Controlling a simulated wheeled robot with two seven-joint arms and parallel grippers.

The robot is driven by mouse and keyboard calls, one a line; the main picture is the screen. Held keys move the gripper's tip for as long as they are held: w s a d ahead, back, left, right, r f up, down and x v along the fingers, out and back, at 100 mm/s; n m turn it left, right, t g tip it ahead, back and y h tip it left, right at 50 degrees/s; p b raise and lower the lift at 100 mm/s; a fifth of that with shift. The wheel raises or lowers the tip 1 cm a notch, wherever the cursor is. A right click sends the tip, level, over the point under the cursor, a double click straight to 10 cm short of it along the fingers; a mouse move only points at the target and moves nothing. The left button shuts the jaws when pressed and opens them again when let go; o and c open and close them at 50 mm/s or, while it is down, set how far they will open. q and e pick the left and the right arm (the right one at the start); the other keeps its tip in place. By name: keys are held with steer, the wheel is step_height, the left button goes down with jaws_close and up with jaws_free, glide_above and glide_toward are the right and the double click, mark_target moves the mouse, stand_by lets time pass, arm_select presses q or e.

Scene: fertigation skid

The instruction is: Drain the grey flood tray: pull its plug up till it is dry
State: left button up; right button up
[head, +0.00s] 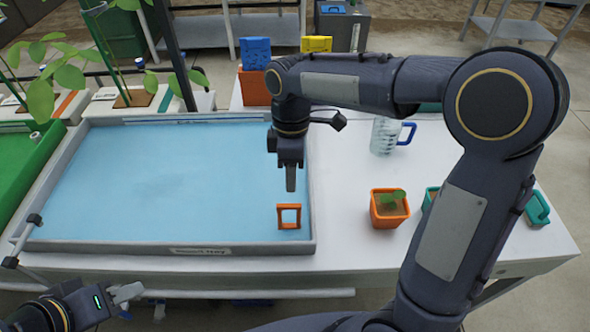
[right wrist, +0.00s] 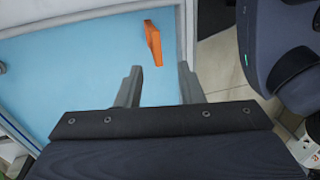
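The grey flood tray (head: 170,248) holds a sheet of blue water. An orange square loop handle (head: 289,216), which looks like the plug's pull, stands up out of the water near the tray's front right corner. My right gripper (head: 291,190) points down above the water, a little behind and above the handle. In the right wrist view its two fingers (right wrist: 157,85) are apart with nothing between them, and the orange handle (right wrist: 153,43) lies beyond the fingertips. My left gripper (head: 132,292) is low at the front left, outside the tray; its finger gap is unclear.
An orange pot with a seedling (head: 389,208) and a clear jug with a blue handle (head: 386,135) stand on the white table (head: 345,190) right of the tray. A green tray (head: 12,170) lies at the left. Blue and yellow containers stand behind.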

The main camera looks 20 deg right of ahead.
steer(key=f, duration=0.5)
steer(key=s+f, duration=0.1)
steer(key=f, duration=0.2)
steer(key=shift+a, duration=0.3)
steer(key=shift+r, duration=0.1)
jaws_close()
